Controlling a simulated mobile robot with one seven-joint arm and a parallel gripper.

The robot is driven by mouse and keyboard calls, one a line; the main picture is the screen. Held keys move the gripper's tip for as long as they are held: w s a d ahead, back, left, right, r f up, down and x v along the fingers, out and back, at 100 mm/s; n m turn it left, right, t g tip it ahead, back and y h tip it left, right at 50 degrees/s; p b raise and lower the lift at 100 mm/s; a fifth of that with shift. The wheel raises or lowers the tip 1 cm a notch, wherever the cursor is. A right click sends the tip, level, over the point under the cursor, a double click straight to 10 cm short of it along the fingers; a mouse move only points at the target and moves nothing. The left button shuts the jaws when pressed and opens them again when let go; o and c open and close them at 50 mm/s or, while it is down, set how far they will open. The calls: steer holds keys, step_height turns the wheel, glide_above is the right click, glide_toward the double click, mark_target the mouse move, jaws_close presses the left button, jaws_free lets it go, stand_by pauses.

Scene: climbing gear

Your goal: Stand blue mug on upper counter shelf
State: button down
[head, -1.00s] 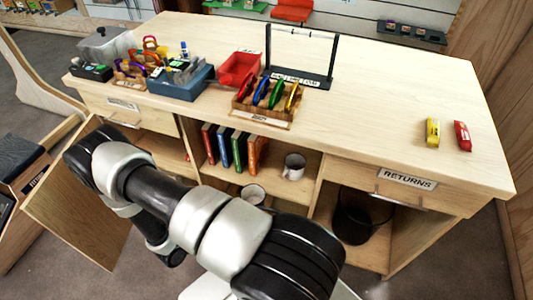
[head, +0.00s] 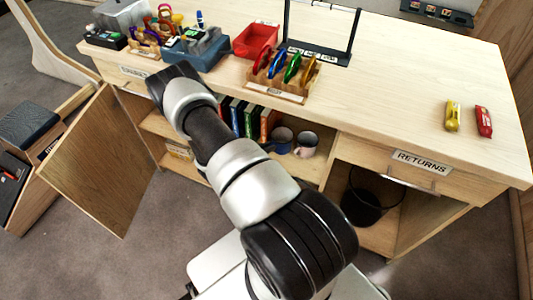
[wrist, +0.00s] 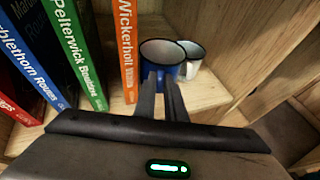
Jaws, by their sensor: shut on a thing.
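The blue mug (wrist: 150,60) stands upright by the white mug (wrist: 192,62) in the counter's upper shelf opening, in the wrist view. My gripper (wrist: 163,78) is shut on the near side of the blue mug, apparently at its handle; the fingers hide that part. I cannot tell whether the mug's base touches the shelf board (wrist: 205,92). In the head view the blue mug (head: 281,138) shows between the books and the white mug (head: 306,144). There my gripper is hidden behind my arm.
Several upright books (wrist: 75,50) stand left of the blue mug, the orange one (wrist: 127,45) closest. A wooden partition (wrist: 250,40) is on the right. A cabinet door (head: 100,165) hangs open at left. A dark bin (head: 362,205) sits in the right bay.

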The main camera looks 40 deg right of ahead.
steer(key=shift+s+a+f, duration=0.1)
steer(key=shift+a+f, duration=0.05)
steer(key=shift+f, duration=1.25)
steer(key=shift+f+b, duration=0.25)
steer(key=shift+b, duration=0.1)
steer(key=c, duration=1.8)
jaws_free()
steer(key=shift+r, duration=0.1)
